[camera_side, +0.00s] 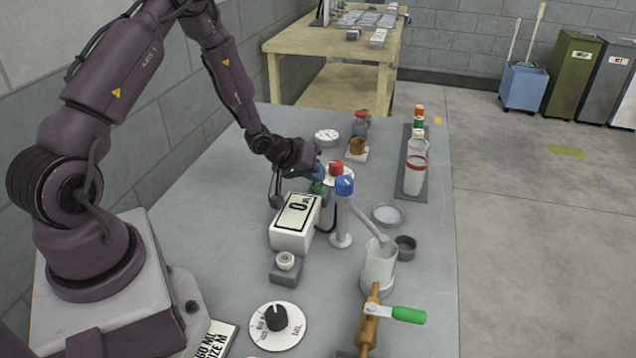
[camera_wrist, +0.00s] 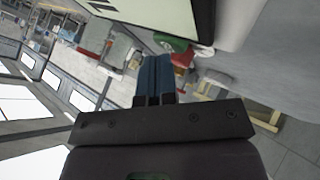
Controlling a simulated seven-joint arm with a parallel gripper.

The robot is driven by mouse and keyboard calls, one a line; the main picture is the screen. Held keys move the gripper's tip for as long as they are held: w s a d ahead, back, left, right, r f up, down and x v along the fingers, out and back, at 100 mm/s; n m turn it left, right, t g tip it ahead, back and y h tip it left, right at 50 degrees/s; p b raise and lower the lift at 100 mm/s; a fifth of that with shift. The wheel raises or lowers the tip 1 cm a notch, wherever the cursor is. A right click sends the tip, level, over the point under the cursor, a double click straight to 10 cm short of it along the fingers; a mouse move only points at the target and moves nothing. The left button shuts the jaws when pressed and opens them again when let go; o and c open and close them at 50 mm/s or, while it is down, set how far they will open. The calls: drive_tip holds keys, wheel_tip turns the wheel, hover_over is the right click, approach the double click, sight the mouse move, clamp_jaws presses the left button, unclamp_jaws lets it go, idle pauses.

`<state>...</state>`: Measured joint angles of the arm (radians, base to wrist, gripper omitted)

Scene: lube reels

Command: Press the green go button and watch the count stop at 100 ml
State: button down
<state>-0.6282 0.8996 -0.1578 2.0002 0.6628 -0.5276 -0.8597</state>
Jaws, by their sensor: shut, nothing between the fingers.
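The green go button (camera_side: 318,187) sits just behind the white counter box (camera_side: 291,238), partly hidden by my gripper. The counter's display (camera_side: 298,213) reads 0 ML. My gripper (camera_side: 319,172) has blue fingers, shut and empty, right above the green button. In the wrist view the shut fingers (camera_wrist: 156,62) point at the green button (camera_wrist: 170,42), with their tips very close to it. I cannot tell whether they touch it. The counter box's edge (camera_wrist: 205,20) is beside it there.
A red-topped part (camera_side: 336,167) and a blue-topped post (camera_side: 344,187) stand close to the right of my gripper. A clear jar (camera_side: 379,268), a dial (camera_side: 277,320) and a brass valve with green handle (camera_side: 408,315) are nearer. A rack with bottles (camera_side: 415,175) stands right.

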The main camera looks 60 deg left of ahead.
drive_tip(key=shift+f, duration=0.15)
idle(0.4)
drive_tip(key=shift+r, duration=0.95)
drive_tip(key=shift+r, duration=2.5)
